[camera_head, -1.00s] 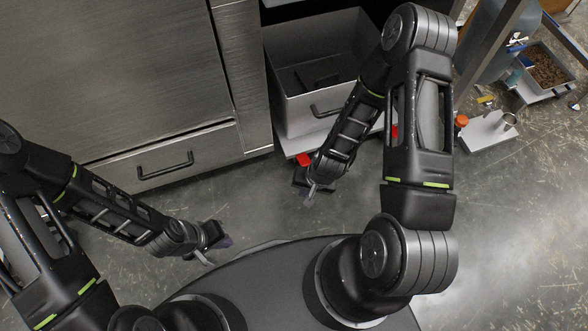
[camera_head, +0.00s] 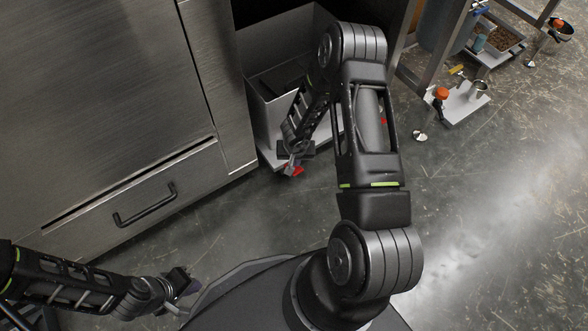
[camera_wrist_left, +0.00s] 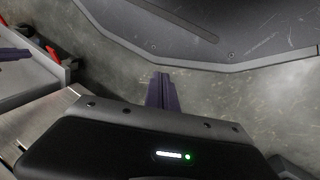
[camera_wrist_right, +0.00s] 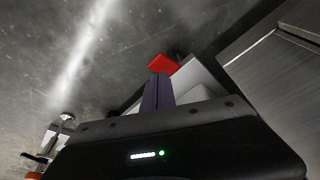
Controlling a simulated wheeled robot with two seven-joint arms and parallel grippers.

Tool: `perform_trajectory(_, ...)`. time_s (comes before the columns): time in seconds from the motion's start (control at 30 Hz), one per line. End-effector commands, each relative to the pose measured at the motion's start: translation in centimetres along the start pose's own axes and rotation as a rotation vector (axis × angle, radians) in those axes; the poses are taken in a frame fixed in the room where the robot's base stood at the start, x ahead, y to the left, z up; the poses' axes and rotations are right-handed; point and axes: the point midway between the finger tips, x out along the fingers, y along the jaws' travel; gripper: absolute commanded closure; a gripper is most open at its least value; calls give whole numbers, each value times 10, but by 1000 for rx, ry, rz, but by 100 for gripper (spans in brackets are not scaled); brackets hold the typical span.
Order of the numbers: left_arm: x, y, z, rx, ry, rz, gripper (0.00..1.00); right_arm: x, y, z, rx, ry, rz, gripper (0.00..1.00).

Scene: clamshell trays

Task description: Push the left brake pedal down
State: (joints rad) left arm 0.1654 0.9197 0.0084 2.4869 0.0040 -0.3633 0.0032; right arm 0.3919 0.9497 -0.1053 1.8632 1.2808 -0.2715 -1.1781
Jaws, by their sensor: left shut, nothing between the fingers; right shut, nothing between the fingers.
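The left red brake pedal (camera_head: 296,170) sits at the near corner of the low light-grey base (camera_head: 270,160) under a grey bin. It also shows in the right wrist view (camera_wrist_right: 163,63). A second red patch (camera_head: 384,121), probably the other pedal, shows behind my right arm. My right gripper (camera_head: 290,166) is shut and empty, right at the left pedal. In the right wrist view its purple fingers (camera_wrist_right: 157,90) overlap the pedal's lower edge; I cannot tell whether they touch. My left gripper (camera_head: 188,290) is shut and empty, low over the floor near my base.
The grey bin (camera_head: 262,108) stands beside a steel cabinet with a drawer handle (camera_head: 145,207). A small white platform (camera_head: 458,103) with an orange-topped item stands on the right.

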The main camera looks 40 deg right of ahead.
Motion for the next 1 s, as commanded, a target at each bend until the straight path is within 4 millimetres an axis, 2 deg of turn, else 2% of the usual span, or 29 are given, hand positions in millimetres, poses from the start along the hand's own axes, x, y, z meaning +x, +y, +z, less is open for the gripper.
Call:
perform_trajectory(0.27,5,-2,0,-1,2,-1,100,6,0,1,1,0,0,100)
perform_trajectory(0.73,52,-19,-7,-6,27,-4,100,58,0,2,1,-1,1,100)
perform_trajectory(1.0,64,-23,-10,-7,36,-4,100,71,0,1,1,0,0,100)
